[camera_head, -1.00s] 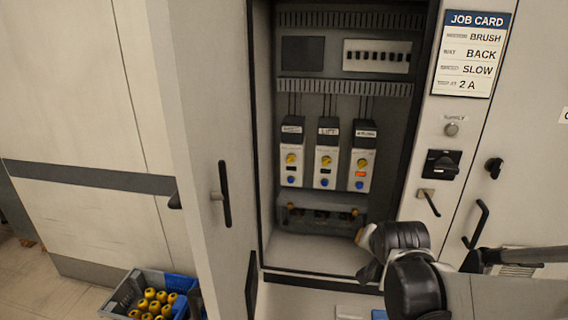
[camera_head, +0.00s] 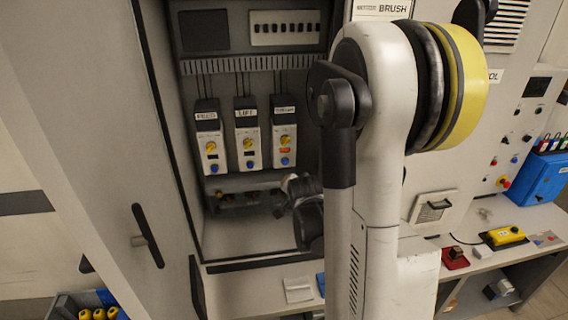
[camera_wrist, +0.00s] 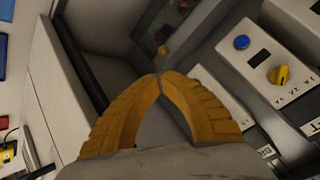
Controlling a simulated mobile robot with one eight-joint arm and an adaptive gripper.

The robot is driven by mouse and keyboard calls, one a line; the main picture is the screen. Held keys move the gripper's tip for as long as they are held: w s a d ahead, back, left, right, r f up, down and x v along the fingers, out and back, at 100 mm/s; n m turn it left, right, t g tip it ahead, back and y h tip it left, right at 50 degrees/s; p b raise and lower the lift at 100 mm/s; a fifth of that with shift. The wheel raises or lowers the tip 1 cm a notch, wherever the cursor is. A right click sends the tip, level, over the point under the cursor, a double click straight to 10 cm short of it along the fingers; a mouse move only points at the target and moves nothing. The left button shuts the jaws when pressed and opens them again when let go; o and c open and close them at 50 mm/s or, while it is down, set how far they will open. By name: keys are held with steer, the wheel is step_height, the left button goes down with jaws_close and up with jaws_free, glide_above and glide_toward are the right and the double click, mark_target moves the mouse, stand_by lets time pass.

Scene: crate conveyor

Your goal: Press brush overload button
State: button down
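Three overload units hang in the open cabinet, each with a yellow knob and a blue button. The middle unit (camera_head: 247,135) is labelled LIFT; the left unit (camera_head: 210,140) and right unit (camera_head: 284,140) have labels too small to read surely. The right unit shows an orange-lit window and a blue button (camera_head: 285,162). My gripper (camera_wrist: 158,76) has its orange fingertips together, empty. In the wrist view, a blue button (camera_wrist: 242,41) and yellow knob (camera_wrist: 279,75) show clear of the fingers. The fingers partly cover a neighbouring unit. I cannot see contact with any button.
A cabinet door (camera_head: 95,170) stands open at left. A bench (camera_head: 500,225) with a blue box (camera_head: 538,178) is at right.

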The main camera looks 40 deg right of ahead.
mark_target(285, 162)
steer(key=w+d, duration=0.4)
steer(key=w, duration=0.3)
steer(key=shift+w+d, duration=0.25)
steer(key=shift+w, duration=0.1)
stand_by(1.3)
steer(key=shift+w+d, duration=0.2)
steer(key=shift+w, duration=0.05)
steer(key=shift+w+d, duration=0.25)
steer(key=shift+w, duration=0.15)
stand_by(0.8)
steer(key=shift+s, duration=0.1)
steer(key=shift+s+a+b, duration=0.3)
steer(key=shift+s+a, duration=0.15)
steer(key=shift+s, duration=0.2)
steer(key=shift+s, duration=0.1)
